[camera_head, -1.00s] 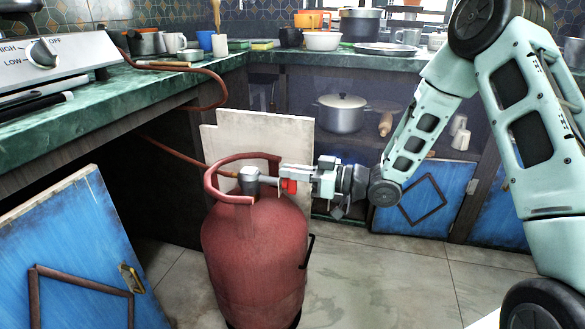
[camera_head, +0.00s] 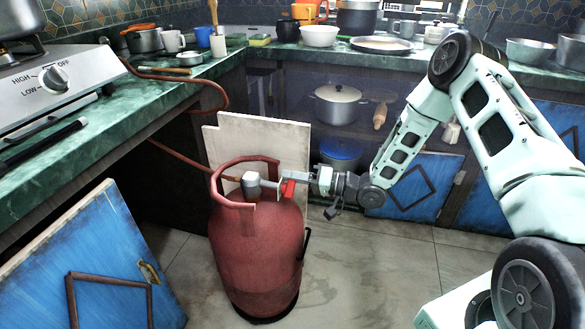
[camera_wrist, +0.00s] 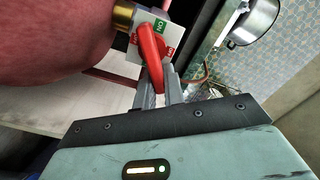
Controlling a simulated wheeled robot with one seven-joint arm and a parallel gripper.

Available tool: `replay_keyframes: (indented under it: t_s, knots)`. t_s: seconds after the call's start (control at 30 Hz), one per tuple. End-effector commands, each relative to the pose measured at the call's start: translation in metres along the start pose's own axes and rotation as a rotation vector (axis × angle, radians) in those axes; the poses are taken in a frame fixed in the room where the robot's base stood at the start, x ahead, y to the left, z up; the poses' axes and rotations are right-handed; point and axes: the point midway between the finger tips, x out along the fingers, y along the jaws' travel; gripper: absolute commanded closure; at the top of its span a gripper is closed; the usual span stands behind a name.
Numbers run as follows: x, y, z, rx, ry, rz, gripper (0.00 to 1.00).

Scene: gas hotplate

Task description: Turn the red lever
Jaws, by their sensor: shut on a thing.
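The red lever (camera_wrist: 150,58) sits on a white, square valve plate (camera_wrist: 135,48) with small green and red labels, beside a brass fitting (camera_wrist: 123,15). In the head view the lever (camera_head: 287,188) is a small red piece next to the grey regulator (camera_head: 251,184) on top of the red gas cylinder (camera_head: 255,245). My gripper (camera_wrist: 160,88) is shut on the free end of the lever, which lies between its fingertips. In the head view my gripper (camera_head: 297,180) reaches in from the right. The far sides of the fingertips are hidden.
A brown hose (camera_head: 180,158) runs from the cylinder towards the counter. A pale board (camera_head: 265,140) stands behind the cylinder. An open blue door (camera_head: 105,265) is at the left, below the hotplate (camera_head: 60,85). The tiled floor (camera_head: 370,265) at the right front is clear.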

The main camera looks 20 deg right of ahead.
Motion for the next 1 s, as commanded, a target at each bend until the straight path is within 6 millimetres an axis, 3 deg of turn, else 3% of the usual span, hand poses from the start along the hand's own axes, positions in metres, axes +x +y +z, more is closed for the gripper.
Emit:
replay_keyframes:
  t_s: [0.5, 1.0]
  knots:
    - [0.0, 0.014, 0.004, 0.437, -0.001, -0.001, 1.0]
    - [0.0, 0.019, 0.006, 0.604, -0.001, 0.0, 1.0]
